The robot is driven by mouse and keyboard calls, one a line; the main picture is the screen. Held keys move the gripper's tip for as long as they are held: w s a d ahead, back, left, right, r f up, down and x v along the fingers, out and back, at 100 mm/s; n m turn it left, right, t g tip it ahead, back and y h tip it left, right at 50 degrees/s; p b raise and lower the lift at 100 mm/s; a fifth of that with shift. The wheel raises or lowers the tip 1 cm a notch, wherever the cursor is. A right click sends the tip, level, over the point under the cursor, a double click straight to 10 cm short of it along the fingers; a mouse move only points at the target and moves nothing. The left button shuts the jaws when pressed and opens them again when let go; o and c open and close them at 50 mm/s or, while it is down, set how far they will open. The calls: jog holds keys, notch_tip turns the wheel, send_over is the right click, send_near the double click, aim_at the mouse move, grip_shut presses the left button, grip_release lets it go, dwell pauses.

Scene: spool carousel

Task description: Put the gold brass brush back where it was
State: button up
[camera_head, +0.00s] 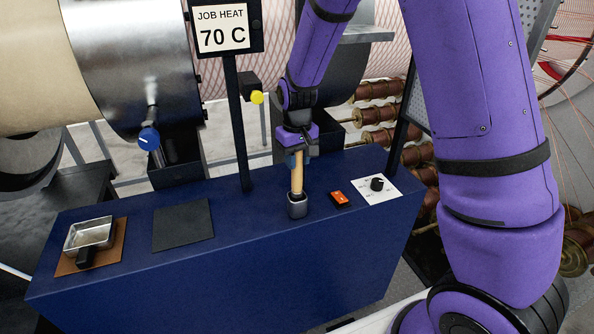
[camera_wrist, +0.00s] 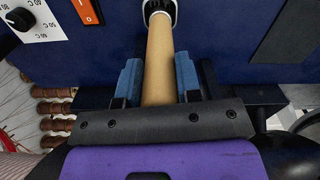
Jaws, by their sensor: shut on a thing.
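The brush shows as a tan, wooden-looking handle (camera_head: 297,174) standing roughly upright, its lower end in a small grey holder (camera_head: 297,207) on the blue bench. Its head is hidden, so no gold brass shows. My gripper (camera_head: 297,155) is above the holder, shut on the upper part of the handle. In the wrist view the handle (camera_wrist: 158,60) runs between the blue fingers of my gripper (camera_wrist: 159,82) down to the dark-rimmed holder (camera_wrist: 160,9).
On the blue bench (camera_head: 250,260) are a dark mat (camera_head: 183,225), a metal pan (camera_head: 90,233) on a brown mat, an orange switch (camera_head: 340,199) and a white dial plate (camera_head: 376,188). A sign post (camera_head: 238,130) reading "JOB HEAT 70 C" stands left of my gripper.

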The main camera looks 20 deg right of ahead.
aim_at(297, 169)
jog(key=shift+f, duration=1.9)
jog(key=o, duration=1)
